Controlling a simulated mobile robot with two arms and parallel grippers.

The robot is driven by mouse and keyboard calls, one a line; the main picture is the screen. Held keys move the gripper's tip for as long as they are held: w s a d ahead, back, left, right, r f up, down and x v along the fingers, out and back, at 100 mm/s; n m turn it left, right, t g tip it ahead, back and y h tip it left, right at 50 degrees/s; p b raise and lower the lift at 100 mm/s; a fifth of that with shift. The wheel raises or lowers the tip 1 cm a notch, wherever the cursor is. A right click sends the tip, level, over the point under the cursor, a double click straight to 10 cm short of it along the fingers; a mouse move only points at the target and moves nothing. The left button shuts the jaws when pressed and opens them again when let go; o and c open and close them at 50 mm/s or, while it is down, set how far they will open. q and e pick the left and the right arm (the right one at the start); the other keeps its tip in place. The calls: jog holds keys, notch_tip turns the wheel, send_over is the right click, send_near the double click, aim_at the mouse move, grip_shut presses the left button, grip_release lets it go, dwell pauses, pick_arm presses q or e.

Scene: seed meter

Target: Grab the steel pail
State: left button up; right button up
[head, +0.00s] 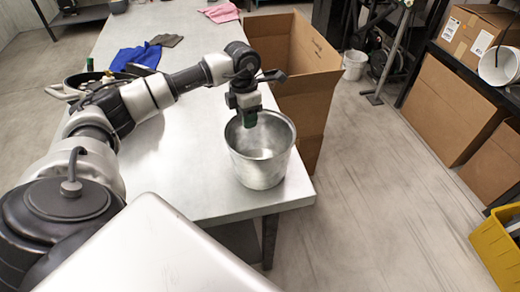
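The steel pail (262,168) stands upright on the light metal table (180,190), near its front right corner. Its open mouth faces up and its inside looks empty. My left arm reaches in from the left, and my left gripper (249,118) points down at the pail's far left rim. A green fingertip shows at or just inside the rim. The second finger is not clearly visible, so I cannot tell whether the gripper is closed on the rim. My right gripper is not in view.
An open cardboard box (310,75) stands on the floor against the table's right side. A dark pan (88,80), a blue cloth (137,56) and a pink cloth (221,12) lie farther back. A white bucket (354,65) and shelving with boxes stand right.

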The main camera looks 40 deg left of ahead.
pick_arm(q)
jog(key=shift+f, duration=0.75)
grip_shut()
jog(key=shift+r, duration=0.1)
dwell(0.8)
